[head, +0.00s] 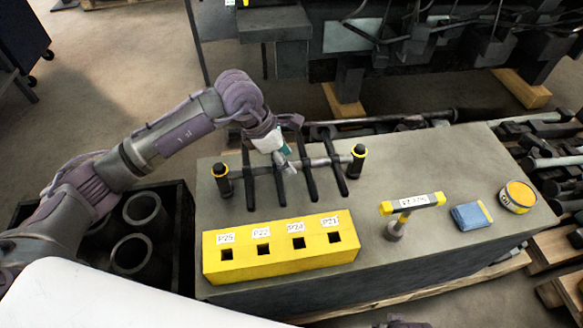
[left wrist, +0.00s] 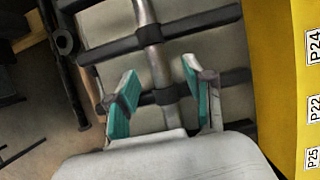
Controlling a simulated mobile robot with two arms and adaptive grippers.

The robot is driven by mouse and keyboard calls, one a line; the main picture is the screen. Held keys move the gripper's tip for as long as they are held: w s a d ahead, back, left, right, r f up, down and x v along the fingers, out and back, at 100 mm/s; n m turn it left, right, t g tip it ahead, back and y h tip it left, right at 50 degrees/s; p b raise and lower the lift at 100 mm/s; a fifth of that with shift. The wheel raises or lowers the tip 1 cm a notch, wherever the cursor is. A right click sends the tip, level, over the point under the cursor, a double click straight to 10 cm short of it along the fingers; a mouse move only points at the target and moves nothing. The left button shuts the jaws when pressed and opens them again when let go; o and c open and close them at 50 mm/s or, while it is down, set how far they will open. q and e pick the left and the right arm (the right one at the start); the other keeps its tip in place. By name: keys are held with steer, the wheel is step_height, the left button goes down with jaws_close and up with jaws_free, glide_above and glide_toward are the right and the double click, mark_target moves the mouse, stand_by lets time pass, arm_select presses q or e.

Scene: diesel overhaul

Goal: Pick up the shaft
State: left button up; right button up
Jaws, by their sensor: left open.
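The shaft (head: 318,161) is a slim grey rod lying left to right across the bench, between two black posts with yellow bands. Several dark bars cross it. My left gripper (head: 284,161) is over the middle of the shaft, pointing down. In the left wrist view the left gripper (left wrist: 160,95) is open, with teal pads on either side of the shaft (left wrist: 156,55). A dark bar passes under the shaft between the fingers. I cannot tell whether the pads are level with the shaft. My right gripper is not in view.
A yellow block (head: 280,262) with labelled square holes stands in front of the shaft. A yellow-headed hammer-like tool (head: 396,226), a blue cloth (head: 471,216) and a round yellow tin (head: 518,196) are to the right. A dark crate (head: 182,235) with cylinders stands left of the bench.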

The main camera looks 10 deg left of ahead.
mark_target(292, 163)
arm_select(q)
steer(key=x, duration=0.4)
steer(key=shift+a, duration=0.1)
steer(key=shift+w+f, duration=0.1)
steer(key=shift+f, duration=0.1)
steer(key=shift+c, duration=1.2)
steer(key=c, duration=0.5)
jaws_close()
steer(key=shift+r, duration=0.2)
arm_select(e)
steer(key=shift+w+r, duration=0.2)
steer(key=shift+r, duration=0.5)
